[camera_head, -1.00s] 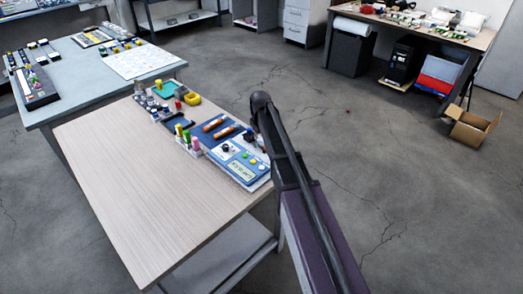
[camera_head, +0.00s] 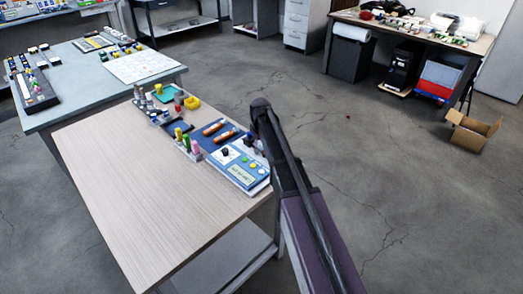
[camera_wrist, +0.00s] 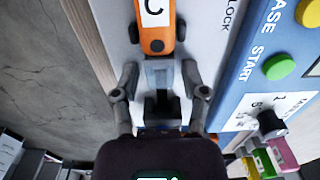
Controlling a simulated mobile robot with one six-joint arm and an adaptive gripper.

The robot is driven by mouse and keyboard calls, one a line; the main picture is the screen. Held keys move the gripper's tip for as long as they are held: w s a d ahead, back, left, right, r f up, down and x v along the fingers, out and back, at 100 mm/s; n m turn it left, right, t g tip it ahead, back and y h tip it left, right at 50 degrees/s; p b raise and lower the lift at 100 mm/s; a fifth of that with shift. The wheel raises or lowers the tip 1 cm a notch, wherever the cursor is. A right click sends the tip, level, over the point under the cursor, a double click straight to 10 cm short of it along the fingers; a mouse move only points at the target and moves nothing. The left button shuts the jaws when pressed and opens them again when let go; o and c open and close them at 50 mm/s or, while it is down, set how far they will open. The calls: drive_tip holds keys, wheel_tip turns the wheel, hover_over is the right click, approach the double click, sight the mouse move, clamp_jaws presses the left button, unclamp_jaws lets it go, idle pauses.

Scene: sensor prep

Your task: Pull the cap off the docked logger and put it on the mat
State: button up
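The docked logger (camera_wrist: 156,32) is orange with a white label marked "C". It lies on the pale dock unit (camera_wrist: 205,35) at the top of the wrist view. My gripper (camera_wrist: 159,75) has its two fingers apart at the logger's near end. A pale grey piece shows between them, with dark parts below; I cannot tell whether this is the cap. In the head view the dock unit (camera_head: 240,170) is at the table's right edge, and my arm hides the gripper and docked logger. The blue mat (camera_head: 207,143) beside the unit carries two orange loggers (camera_head: 214,128).
Green and yellow buttons (camera_wrist: 279,67) are right of the logger. A black knob (camera_wrist: 271,122) and coloured pegs (camera_wrist: 263,160) stand lower right. The table's left part (camera_head: 125,185) is clear.

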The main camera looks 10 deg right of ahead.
drive_tip(key=c, duration=0.5)
drive_tip(key=shift+o, duration=0.2)
drive_tip(key=shift+w+a, duration=0.75)
drive_tip(key=shift+w, duration=0.25)
idle(1.2)
drive_tip(key=shift+r, duration=0.2)
drive_tip(key=shift+r+p, duration=2.55)
drive_tip(key=shift+p, duration=0.2)
